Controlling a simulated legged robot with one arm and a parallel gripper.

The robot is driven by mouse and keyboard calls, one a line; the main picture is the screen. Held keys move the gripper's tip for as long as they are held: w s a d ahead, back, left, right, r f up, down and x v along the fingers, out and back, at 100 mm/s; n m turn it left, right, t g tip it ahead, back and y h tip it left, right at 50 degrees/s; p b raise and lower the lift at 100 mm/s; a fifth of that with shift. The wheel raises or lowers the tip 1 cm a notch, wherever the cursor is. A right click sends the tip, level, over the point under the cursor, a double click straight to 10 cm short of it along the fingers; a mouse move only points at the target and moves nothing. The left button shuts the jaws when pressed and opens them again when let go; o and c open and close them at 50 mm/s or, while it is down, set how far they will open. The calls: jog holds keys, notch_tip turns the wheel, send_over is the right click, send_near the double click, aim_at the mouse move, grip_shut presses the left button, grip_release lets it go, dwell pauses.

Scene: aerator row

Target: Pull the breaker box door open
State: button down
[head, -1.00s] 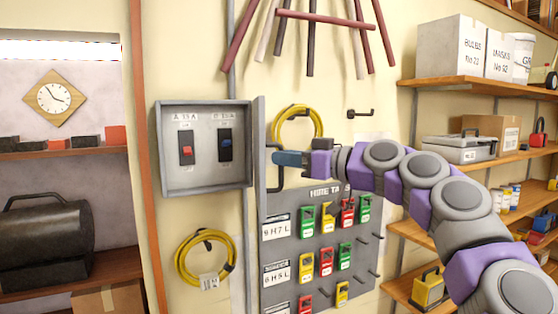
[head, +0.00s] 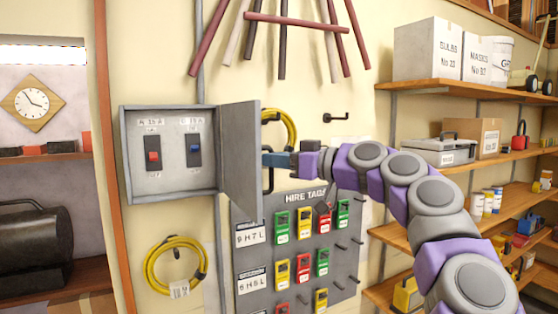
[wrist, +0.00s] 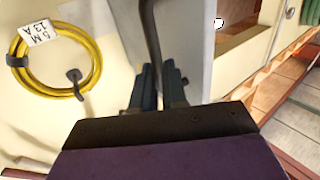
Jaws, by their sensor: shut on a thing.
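The grey breaker box (head: 172,152) is on the wall at left in the head view, with a red switch and a blue switch inside. Its door (head: 240,158) stands open, swung out from the right side of the box. My gripper (head: 268,159) is shut on the door's dark handle (head: 268,180) at the door's outer face. In the wrist view my gripper (wrist: 160,85) has its two fingers around the handle bar (wrist: 151,45), with the pale door (wrist: 190,40) behind. The exact finger contact is partly hidden.
A hire tag board (head: 296,245) with several coloured tags hangs below and right of the door. A yellow cable coil (head: 283,118) hangs behind the door, another (head: 150,268) below the box. Wooden shelves (head: 470,92) stand at right.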

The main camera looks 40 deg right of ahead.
jog(key=shift+w+f, duration=0.1)
jog(key=c, duration=1.5)
grip_release()
jog(key=shift+w+d, duration=0.15)
jog(key=shift+o, duration=0.6)
jog(key=shift+w+d+f, duration=0.15)
jog(key=shift+w+d, duration=0.05)
jog(key=shift+w, duration=0.05)
jog(key=shift+o, duration=0.8)
jog(key=shift+w+d, duration=0.1)
jog(key=shift+d, duration=0.1)
jog(key=shift+o, duration=0.2)
jog(key=shift+d, duration=0.1)
jog(key=v, duration=1.7)
jog(key=shift+s, duration=0.35)
